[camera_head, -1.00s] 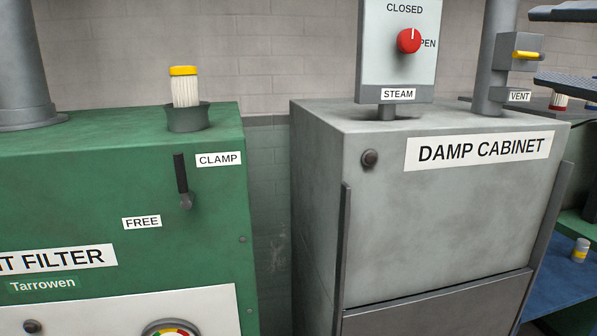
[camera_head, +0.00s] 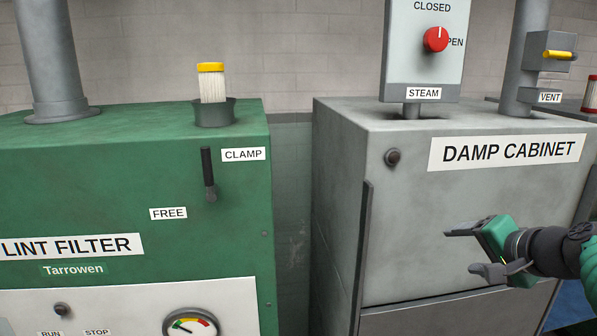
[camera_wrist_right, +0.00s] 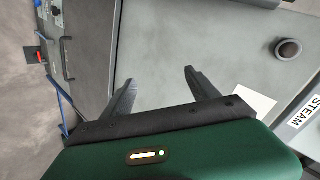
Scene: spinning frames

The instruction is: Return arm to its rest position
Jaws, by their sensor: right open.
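My right gripper (camera_head: 466,250) comes in from the right edge of the head view, in front of the lower front of the grey damp cabinet (camera_head: 400,215). Its two fingers are spread apart with nothing between them. In the right wrist view the open fingers of the right gripper (camera_wrist_right: 158,88) point toward the grey cabinet (camera_wrist_right: 190,40). I cannot tell how far the fingertips are from the cabinet front. My left gripper is not in view.
The green lint filter (camera_head: 100,180) stands at left, with a white, yellow-capped cartridge (camera_head: 212,83) upright in its top socket and a dark clamp lever (camera_head: 208,175). A steam panel with a red knob (camera_head: 436,39) and a vent pipe (camera_head: 524,60) rise above the cabinet.

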